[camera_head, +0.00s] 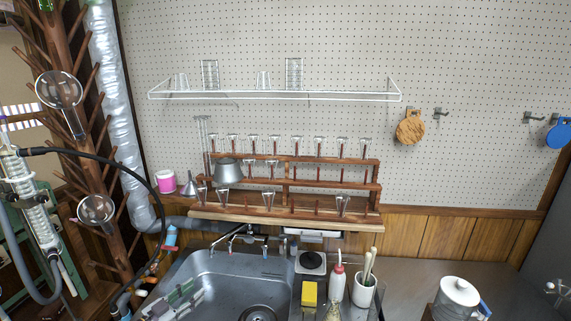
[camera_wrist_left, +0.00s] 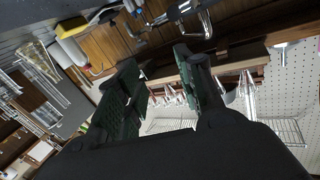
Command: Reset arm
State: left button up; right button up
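My left gripper (camera_wrist_left: 155,58) shows large in the left wrist view, with two dark green-black fingers spread apart. I see nothing held between them. Behind the fingers, the wooden rack and the pegboard appear turned over. My right gripper is in neither view.
A sink (camera_head: 225,276) lies below a stepped wooden rack (camera_head: 330,208) of glassware. A wire shelf (camera_head: 275,96) with glasses hangs above. A yellow sponge (camera_head: 309,294), a white squeeze bottle (camera_head: 337,284) and a white jug (camera_head: 456,298) stand right of the sink. Some grey counter (camera_head: 410,270) is clear.

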pick_arm(q)
jog(key=s+d+f+n+g+y, duration=0.2)
jog(key=s+d+f+n+y, duration=0.3)
jog(key=s+d+y, duration=0.2)
jog(key=s+n+g+y, duration=0.2)
jog(key=s+g, duration=0.7)
jog(key=s, duration=1.3)
notch_tip(320, 180, down, 32)
jog(key=s+g, duration=0.1)
jog(key=s, duration=0.1)
jog(key=s+a+f, duration=0.2)
jog(key=s+f, duration=0.8)
jog(key=s, duration=0.1)
jog(key=s+a+f+g, duration=0.1)
jog(key=s+a+f, duration=0.1)
jog(key=s+f, duration=0.8)
jog(key=shift+s+a+f+m, duration=0.15)
jog(key=shift+s+f+m, duration=0.2)
jog(key=shift+s, duration=0.45)
